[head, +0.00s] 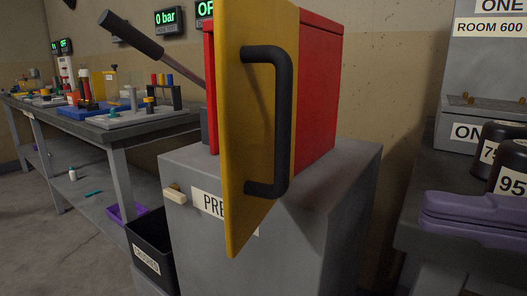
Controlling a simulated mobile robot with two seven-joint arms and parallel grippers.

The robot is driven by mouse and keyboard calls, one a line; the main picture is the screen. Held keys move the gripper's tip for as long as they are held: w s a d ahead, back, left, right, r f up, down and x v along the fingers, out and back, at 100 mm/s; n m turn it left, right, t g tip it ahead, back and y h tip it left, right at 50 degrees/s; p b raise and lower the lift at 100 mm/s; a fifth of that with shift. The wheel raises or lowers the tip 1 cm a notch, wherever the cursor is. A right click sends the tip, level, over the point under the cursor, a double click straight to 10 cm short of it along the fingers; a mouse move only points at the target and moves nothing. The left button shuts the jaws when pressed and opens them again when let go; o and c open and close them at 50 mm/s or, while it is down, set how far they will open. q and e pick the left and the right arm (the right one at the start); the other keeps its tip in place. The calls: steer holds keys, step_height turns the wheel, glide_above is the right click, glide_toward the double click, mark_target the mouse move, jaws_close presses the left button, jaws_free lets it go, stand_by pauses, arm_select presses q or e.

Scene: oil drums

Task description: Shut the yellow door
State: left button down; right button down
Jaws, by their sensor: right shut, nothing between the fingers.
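The yellow door (236,130) stands open, swung out toward me from the red box (318,90), and I see it at a steep angle. A black bar handle (283,120) is fixed to its face on the right side. The red box sits on a grey cabinet (335,205) whose label, starting "PRE", is partly hidden by the door. The box's opening and inside are hidden behind the door. Neither of my grippers can be made out in the head view, and nothing is seen touching the door or handle.
A lever with a black grip (131,36) slants up left of the box. A workbench (150,128) with tools stands left, and a black bin (150,250) stands by the cabinet. At right, a purple case (470,222) and dark canisters (512,172) sit on a counter.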

mark_target(231, 169)
steer(key=x, duration=1.4)
steer(key=shift+r, duration=0.35)
